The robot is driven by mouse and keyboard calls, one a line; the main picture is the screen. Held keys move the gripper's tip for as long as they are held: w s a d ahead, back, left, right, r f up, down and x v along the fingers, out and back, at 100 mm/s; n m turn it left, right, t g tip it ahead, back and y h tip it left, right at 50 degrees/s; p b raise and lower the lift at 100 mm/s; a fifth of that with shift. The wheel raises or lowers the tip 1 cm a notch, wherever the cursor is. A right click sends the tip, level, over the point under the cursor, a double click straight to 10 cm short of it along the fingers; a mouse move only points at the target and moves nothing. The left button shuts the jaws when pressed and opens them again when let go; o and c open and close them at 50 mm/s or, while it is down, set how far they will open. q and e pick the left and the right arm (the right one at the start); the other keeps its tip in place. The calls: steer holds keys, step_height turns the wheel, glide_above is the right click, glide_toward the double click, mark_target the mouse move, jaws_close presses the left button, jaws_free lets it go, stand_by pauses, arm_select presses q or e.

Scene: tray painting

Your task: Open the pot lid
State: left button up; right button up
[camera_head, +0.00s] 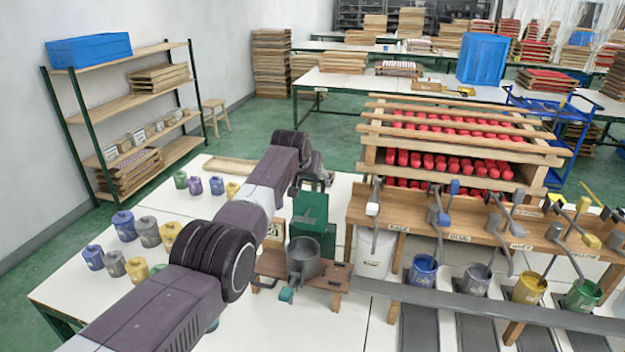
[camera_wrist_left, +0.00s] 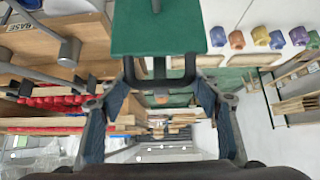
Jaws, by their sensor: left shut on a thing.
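My left gripper (camera_head: 316,178) is at the lid's upper edge. In the left wrist view its two fingers (camera_wrist_left: 161,78) close in on the handle from both sides, and it is shut on it. The lid looks tilted up. A grey metal pot (camera_head: 302,256) stands on the wooden stand, its top open. My right gripper is not in view.
Several paint pots (camera_head: 123,225) stand at the left of the table. A wooden rack with paint buckets (camera_head: 476,280) and grey levers is at the right. A crate of red pieces (camera_head: 450,150) is behind. A shelf (camera_head: 135,80) stands by the left wall.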

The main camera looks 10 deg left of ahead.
arm_select(q)
steer(key=o, duration=1.4)
steer(key=shift+s+d+f, duration=0.1)
steer(key=shift+s+f, duration=0.15)
steer(key=shift+f, duration=0.25)
steer(key=shift+r, duration=0.35)
steer(key=shift+v, duration=5.9)
